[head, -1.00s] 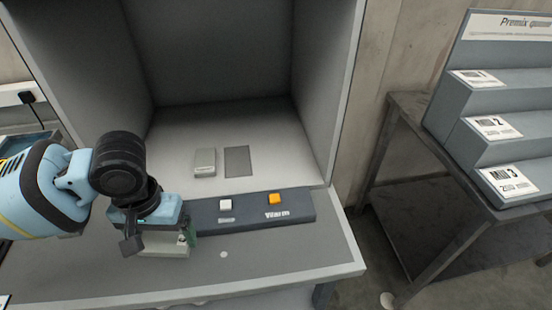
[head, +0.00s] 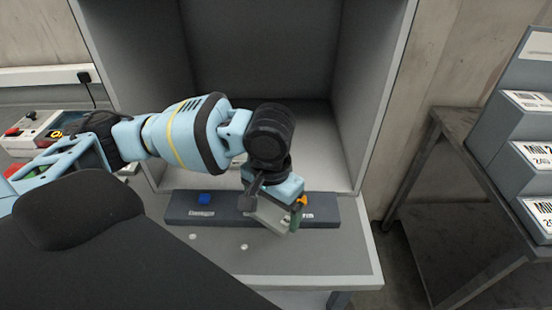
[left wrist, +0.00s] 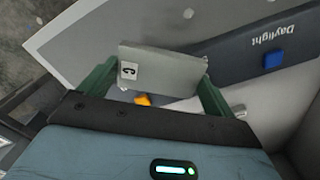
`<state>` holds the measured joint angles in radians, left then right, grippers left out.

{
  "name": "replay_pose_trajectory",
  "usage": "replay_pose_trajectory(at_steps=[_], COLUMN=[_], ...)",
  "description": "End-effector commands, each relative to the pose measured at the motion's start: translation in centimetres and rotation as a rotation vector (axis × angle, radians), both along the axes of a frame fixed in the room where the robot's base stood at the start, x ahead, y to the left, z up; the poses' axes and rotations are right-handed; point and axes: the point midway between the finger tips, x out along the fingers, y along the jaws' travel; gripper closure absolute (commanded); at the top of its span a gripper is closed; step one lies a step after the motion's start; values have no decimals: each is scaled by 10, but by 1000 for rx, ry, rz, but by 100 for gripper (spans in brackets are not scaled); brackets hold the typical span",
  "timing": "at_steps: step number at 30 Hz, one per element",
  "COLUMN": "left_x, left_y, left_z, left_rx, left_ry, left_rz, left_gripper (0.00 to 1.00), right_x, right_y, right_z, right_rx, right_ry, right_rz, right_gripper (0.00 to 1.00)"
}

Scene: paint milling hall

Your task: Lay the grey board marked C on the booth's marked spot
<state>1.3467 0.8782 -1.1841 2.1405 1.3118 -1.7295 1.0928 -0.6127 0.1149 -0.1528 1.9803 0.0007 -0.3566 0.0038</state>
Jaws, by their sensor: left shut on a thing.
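My left gripper (head: 274,208) is shut on the grey board (head: 268,215), which hangs tilted just over the button panel at the booth's front. In the left wrist view the board (left wrist: 165,70) shows its white C label and sits between the green fingers of the left gripper (left wrist: 158,76). The booth (head: 350,190) stands open behind the gripper. Its marked spot is hidden behind my left arm in the head view. My right gripper is not in view.
The dark button panel (head: 228,211) crosses the booth's front, with a blue Daylight button (head: 204,198) and an orange button (head: 302,200) close by the gripper. The grey ledge (head: 330,264) before it is mostly bare. A stepped Mill rack (head: 508,150) stands right.

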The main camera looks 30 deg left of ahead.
Motion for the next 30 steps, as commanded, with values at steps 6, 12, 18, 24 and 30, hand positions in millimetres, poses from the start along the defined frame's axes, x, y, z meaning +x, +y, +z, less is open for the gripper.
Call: replay_pose_trajectory(at_steps=[6, 12, 18, 24, 30], left_x=[14, 25, 31, 33, 34], left_y=[20, 45, 68, 81, 84], left_z=[5, 7, 7, 7, 6], left_rx=[-4, -1, 3, 5, 5], left_ry=[-9, -11, -4, 1, 3], left_rz=[-271, -553, -787, -910, -934], left_gripper=[33, 33, 33, 33, 33], right_x=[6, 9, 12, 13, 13], right_y=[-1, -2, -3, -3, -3], right_z=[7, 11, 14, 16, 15], right_rx=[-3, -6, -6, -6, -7], right_ry=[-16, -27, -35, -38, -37], right_rz=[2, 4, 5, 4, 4], right_gripper=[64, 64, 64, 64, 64])
